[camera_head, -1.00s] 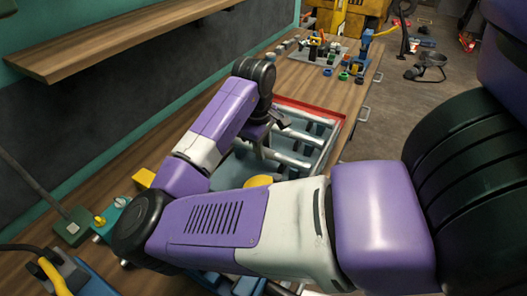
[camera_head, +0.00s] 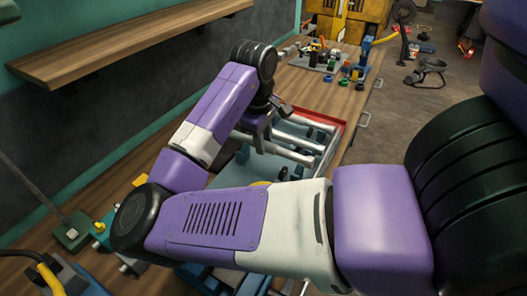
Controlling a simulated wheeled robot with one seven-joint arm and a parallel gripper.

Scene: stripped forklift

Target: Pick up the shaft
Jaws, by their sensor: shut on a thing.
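Several pale metal shafts lie roughly side by side at a red-edged tray (camera_head: 337,138) on the workbench. My gripper (camera_head: 260,145) points down at the left part of these shafts, just below the black wrist joint. It is shut on a shaft (camera_head: 288,154), a grey rod that runs out to the right of the jaws. The fingertips are small and partly hidden by my own arm. I cannot tell clearly whether the held shaft is clear of the tray. Another shaft (camera_head: 295,136) lies beyond it, towards the back.
A wooden shelf (camera_head: 130,38) hangs on the left wall above the bench (camera_head: 308,87). Small coloured parts stand on a grey board (camera_head: 325,62) at the back of the bench. A green tool base (camera_head: 72,232) is at the left. My arm hides the tray's near part.

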